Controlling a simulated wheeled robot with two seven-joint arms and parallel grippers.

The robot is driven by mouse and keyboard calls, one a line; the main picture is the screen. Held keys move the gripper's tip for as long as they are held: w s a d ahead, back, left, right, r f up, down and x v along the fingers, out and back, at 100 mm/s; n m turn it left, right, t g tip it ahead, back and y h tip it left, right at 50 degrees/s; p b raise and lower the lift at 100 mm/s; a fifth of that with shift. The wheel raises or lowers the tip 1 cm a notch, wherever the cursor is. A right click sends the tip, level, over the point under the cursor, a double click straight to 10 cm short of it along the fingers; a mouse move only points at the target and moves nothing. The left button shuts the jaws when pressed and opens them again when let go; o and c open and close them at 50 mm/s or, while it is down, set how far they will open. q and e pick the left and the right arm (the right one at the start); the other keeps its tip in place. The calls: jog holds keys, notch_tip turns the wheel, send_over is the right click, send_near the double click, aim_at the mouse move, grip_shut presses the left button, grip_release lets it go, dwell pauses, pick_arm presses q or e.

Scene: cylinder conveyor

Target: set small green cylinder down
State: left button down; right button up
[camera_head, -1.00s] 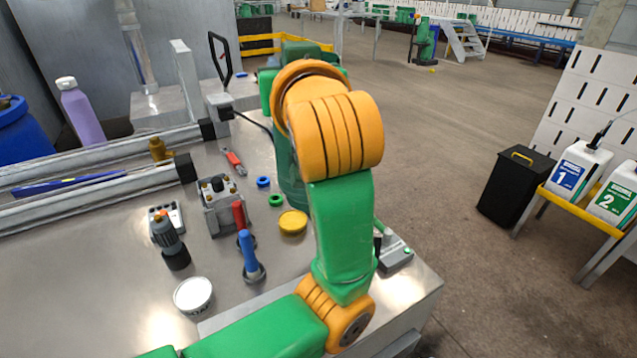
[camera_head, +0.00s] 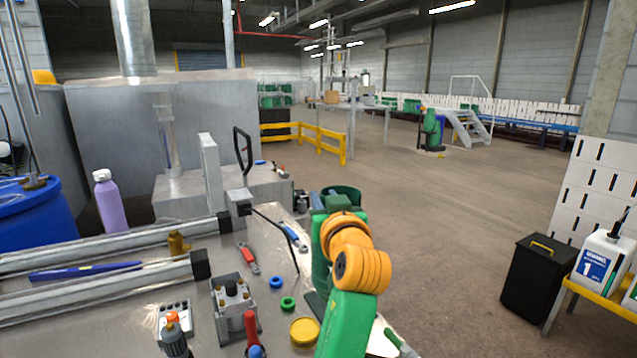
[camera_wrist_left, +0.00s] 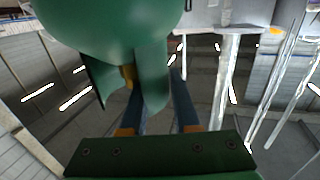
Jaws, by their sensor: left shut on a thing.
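My left arm, green and orange, reaches up from the bottom of the head view over the table's right side. Its fingertips are hidden there behind the orange joints. A dark green rounded shape (camera_head: 342,194) shows just beyond the joints; I cannot tell whether it is the cylinder or part of my arm. My right gripper is not in view.
On the metal table are a blue ring (camera_head: 276,282), a green ring (camera_head: 288,303), a yellow lid (camera_head: 304,330) and a grey block device (camera_head: 233,295). Conveyor rails (camera_head: 100,247) run at left. A purple bottle (camera_head: 110,203) stands behind them. Open floor lies right of the table.

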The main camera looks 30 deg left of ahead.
pick_arm(q)
jog(key=w+f, duration=0.1)
jog(key=w+a+f, duration=0.1)
jog(key=w+f, duration=0.1)
jog(key=shift+f+p, duration=0.15)
jog(key=shift+p, duration=0.2)
notch_tip(320, 180, down, 3)
jog(key=shift+f+p, duration=0.15)
jog(key=shift+p, duration=0.65)
jog(key=c, duration=1.1)
grip_release()
jog(key=shift+f, duration=0.2)
jog(key=o, duration=0.3)
jog(key=shift+o, duration=0.7)
jog(key=shift+s+d+r, duration=0.15)
jog(key=shift+s, duration=0.05)
jog(key=shift+w, duration=0.1)
